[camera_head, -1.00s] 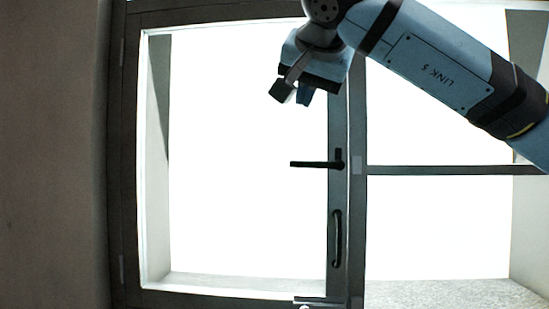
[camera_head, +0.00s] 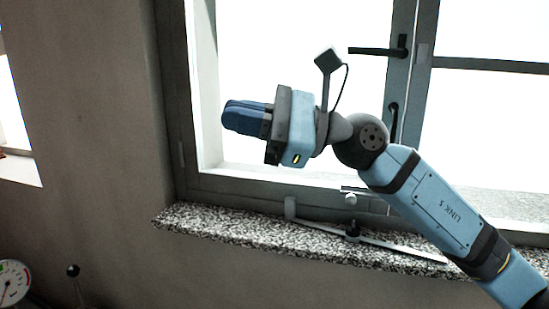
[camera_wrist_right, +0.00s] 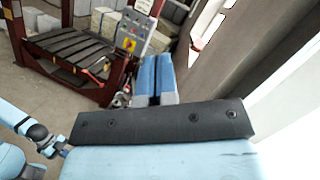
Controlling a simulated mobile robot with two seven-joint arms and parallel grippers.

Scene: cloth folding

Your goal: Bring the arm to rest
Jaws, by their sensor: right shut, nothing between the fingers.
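My right gripper (camera_head: 246,118) is in front of the window in the head view, its blue fingers pointing left. The fingers are shut together with nothing between them. My right arm (camera_head: 440,205) comes in from the lower right, bent at the wrist. The wrist view also shows the two blue fingertips (camera_wrist_right: 155,78) side by side, above a dark bracket. My left gripper is in neither view. No cloth is in view.
The window frame (camera_head: 174,100) with a black handle (camera_head: 376,50) stands behind the gripper. A speckled stone sill (camera_head: 200,222) runs below it. A gauge (camera_head: 12,282) shows at the lower left. The wrist view shows a red machine (camera_wrist_right: 45,75) and stacked blocks.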

